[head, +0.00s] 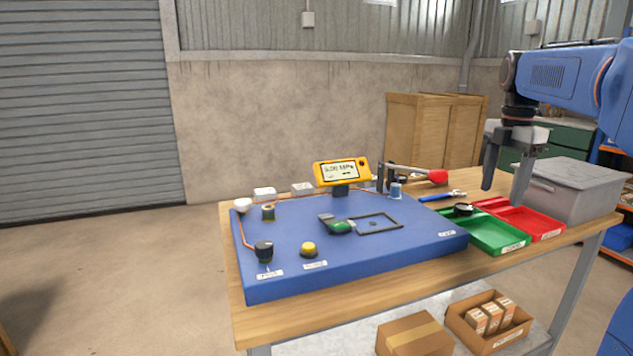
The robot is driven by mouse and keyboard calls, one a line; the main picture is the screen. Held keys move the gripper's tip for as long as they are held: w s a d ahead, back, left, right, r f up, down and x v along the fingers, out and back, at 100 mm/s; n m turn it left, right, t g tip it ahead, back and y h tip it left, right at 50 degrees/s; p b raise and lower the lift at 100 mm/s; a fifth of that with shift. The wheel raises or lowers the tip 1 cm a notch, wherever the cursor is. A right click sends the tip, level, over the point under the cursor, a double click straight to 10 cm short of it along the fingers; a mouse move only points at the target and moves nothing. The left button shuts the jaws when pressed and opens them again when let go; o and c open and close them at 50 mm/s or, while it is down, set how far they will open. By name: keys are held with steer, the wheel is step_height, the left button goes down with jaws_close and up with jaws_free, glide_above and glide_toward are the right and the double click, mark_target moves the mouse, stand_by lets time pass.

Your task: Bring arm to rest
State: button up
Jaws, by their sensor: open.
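My blue arm (556,78) reaches in from the right edge of the head view. My gripper (507,185) hangs from it pointing down, with its two fingers apart and nothing between them. It appears over the red tray (520,218) and the right part of the table, in front of the grey lidded box. Its exact height above the tray is hard to tell.
A blue board (350,268) on the wooden table (440,190) carries a yellow gauge (341,172), knobs and a red-handled lever (437,176). A green tray (487,236) and grey box (573,188) stand at right. Floor at left is clear.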

steer(key=s+a+f+m+t, duration=0.1)
steer(key=s+a+f+m, duration=0.3)
steer(key=s+f+m, duration=0.3)
steer(key=s+a+f+m+t, duration=0.2)
steer(key=s+a+f+m, duration=0.3)
steer(key=s, duration=0.7)
steer(key=s+a+f+m+t, duration=0.1)
steer(key=s+a+f+m, duration=0.4)
steer(key=s+f+m, duration=0.3)
step_height(320, 180, down, 2)
steer(key=shift+s+a+f+m+t, duration=0.1)
steer(key=shift+s+a+m+t, duration=0.2)
steer(key=shift+s, duration=0.55)
steer(key=shift+d, duration=0.1)
